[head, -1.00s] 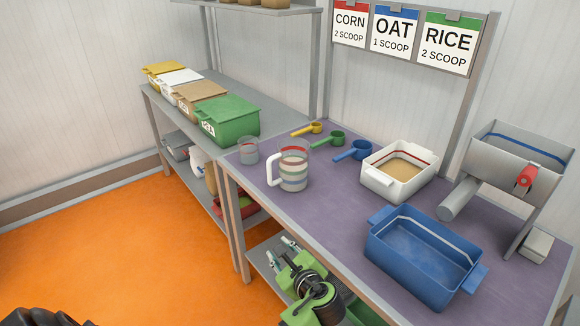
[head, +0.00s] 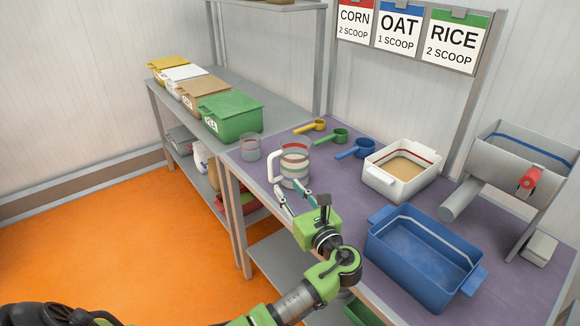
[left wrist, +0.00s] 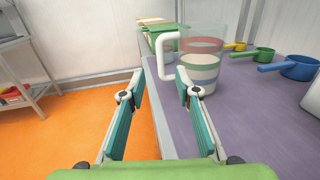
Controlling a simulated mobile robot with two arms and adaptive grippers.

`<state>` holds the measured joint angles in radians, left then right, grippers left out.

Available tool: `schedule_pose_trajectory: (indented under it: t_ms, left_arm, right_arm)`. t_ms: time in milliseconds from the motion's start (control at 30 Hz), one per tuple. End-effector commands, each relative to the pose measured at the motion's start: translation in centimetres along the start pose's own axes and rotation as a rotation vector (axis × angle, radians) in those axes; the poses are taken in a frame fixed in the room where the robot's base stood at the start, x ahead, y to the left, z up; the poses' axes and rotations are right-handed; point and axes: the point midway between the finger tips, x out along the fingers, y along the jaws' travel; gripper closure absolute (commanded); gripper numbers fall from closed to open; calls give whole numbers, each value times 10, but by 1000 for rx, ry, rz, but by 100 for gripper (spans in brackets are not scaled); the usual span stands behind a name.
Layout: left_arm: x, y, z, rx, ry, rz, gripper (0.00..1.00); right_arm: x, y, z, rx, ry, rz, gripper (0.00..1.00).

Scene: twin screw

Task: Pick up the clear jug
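The clear jug (head: 295,165) stands upright on the purple tabletop near its front left edge. It has coloured bands and a white handle on its left side. The jug also shows in the left wrist view (left wrist: 202,68), with its handle (left wrist: 165,55) ahead of the gap between my fingers. My left gripper (head: 292,191) is open and empty, just in front of the jug at the table edge. In the left wrist view the open fingers (left wrist: 159,80) appear short of the handle, with nothing between them. My right gripper is not in view.
A small clear cup (head: 250,146) stands left of the jug. Yellow (head: 318,125), green (head: 335,138) and blue (head: 358,150) scoops lie behind it. A white tub (head: 395,180), a blue tub (head: 420,262) and a metal hopper (head: 520,155) stand to the right.

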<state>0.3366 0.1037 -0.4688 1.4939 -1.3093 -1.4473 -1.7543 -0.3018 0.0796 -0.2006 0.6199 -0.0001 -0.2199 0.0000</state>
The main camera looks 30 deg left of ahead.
Motion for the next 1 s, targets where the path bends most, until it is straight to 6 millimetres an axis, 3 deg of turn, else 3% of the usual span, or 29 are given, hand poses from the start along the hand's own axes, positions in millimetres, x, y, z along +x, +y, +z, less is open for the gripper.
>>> schedule_pose_trajectory:
  t_ms: [100,300,500,800,1000]
  left_arm:
    - [27,1,2,1,-2,3,70]
    - [58,0,0,-1,1,1,70]
    - [71,0,1,-3,2,1,70]
    - [112,0,1,-2,2,1,70]
    - [118,0,0,-4,4,0,70]
  right_arm:
    - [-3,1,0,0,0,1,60]
    - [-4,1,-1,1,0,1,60]
    - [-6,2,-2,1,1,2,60]
    - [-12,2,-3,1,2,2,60]
    - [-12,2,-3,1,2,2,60]
